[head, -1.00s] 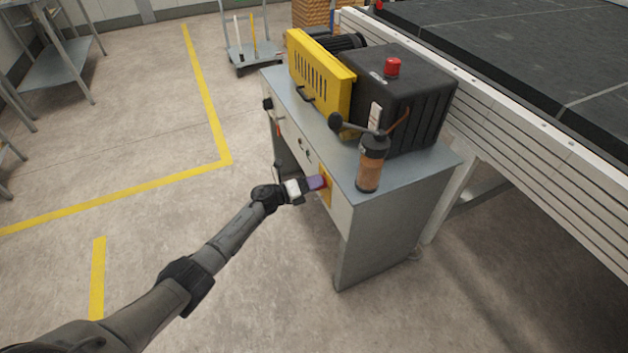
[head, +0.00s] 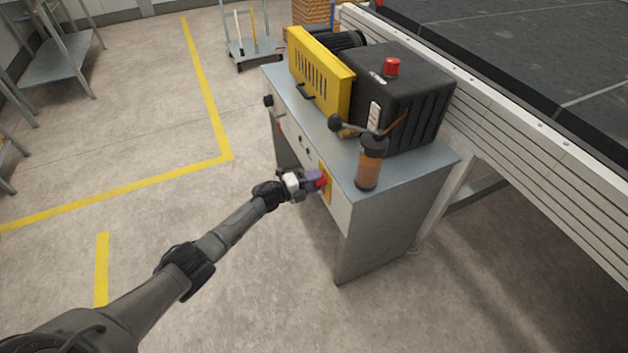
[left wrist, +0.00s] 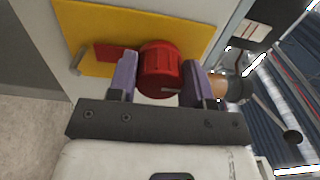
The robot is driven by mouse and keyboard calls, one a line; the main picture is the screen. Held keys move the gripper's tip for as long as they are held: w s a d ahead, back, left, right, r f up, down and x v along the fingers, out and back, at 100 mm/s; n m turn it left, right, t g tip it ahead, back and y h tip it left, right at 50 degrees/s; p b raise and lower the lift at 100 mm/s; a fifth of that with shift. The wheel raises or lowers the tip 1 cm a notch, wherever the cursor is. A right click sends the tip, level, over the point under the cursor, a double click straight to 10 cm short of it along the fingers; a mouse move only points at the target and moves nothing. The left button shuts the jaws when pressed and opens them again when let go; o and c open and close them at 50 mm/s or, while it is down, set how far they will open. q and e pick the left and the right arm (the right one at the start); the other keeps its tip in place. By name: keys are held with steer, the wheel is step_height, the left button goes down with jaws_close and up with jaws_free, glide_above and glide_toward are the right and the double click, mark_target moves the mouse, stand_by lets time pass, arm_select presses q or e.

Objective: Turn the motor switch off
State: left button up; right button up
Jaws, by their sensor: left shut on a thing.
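The motor switch is a red rotary knob (left wrist: 160,68) on a yellow plate (left wrist: 82,25), seen close up in the left wrist view. In the head view the yellow plate (head: 327,190) is on the front panel of the grey cabinet (head: 385,225), with a bit of the red knob (head: 322,181) showing. My left gripper (head: 318,180) is at the plate. In the left wrist view its purple fingers (left wrist: 160,78) stand on either side of the knob, shut on it. A red tab (left wrist: 108,53) shows beside the knob, partly behind the left finger. My right gripper is not in view.
A clear cylinder with orange contents (head: 370,165) and a lever with a black ball (head: 336,122) are on the cabinet top. The black machine housing (head: 405,100) carries a red button (head: 392,67). Open floor lies left of the cabinet.

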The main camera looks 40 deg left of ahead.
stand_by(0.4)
arm_select(q)
steer(key=o, duration=0.9)
steer(key=shift+s, duration=0.1)
steer(key=p+v, duration=0.4)
steer(key=v, duration=0.9)
steer(key=shift+s+a+p, duration=0.25)
steer(key=shift+s+p, duration=0.05)
steer(key=shift+p, duration=0.05)
